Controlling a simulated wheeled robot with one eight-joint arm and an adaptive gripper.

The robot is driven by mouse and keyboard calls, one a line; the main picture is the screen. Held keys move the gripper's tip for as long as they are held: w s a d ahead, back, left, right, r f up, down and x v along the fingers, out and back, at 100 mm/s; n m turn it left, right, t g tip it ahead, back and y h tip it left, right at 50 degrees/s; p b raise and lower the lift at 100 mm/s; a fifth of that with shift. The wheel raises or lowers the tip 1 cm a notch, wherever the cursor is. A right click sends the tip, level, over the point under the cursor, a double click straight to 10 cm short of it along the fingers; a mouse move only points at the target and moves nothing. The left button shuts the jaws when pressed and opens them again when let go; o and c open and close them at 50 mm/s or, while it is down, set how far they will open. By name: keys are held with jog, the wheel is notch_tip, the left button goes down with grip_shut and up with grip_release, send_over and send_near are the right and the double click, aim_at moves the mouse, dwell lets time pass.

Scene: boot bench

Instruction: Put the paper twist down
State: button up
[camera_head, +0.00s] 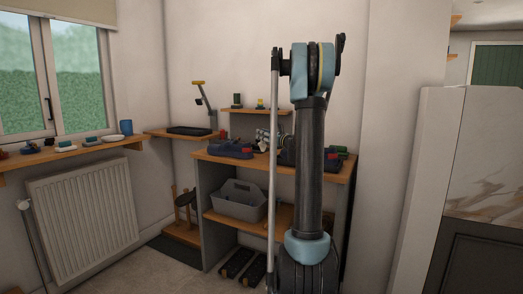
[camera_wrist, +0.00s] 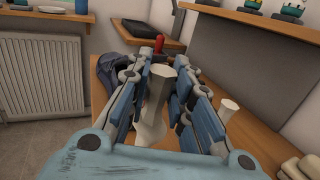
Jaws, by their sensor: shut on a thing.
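In the wrist view, my gripper (camera_wrist: 168,88) is shut on the paper twist (camera_wrist: 155,105), a pale grey-white piece with a flared, faceted top and a narrower middle. It stands roughly upright between the blue finger pads, over the wooden bench top. Its lower end is partly hidden by my gripper, so I cannot tell whether it touches the wood.
A dark blue shoe (camera_wrist: 108,75) lies just left of my gripper, with a red item (camera_wrist: 160,40) beyond. A small white-topped piece (camera_wrist: 229,106) stands on the right. A raised shelf (camera_head: 255,111) is behind the bench top (camera_head: 205,154); a grey crate (camera_head: 238,201) is below.

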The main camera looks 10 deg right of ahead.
aim_at(265, 145)
jog(key=shift+f, duration=2.5)
jog(key=o, duration=0.7)
jog(key=shift+o, duration=0.2)
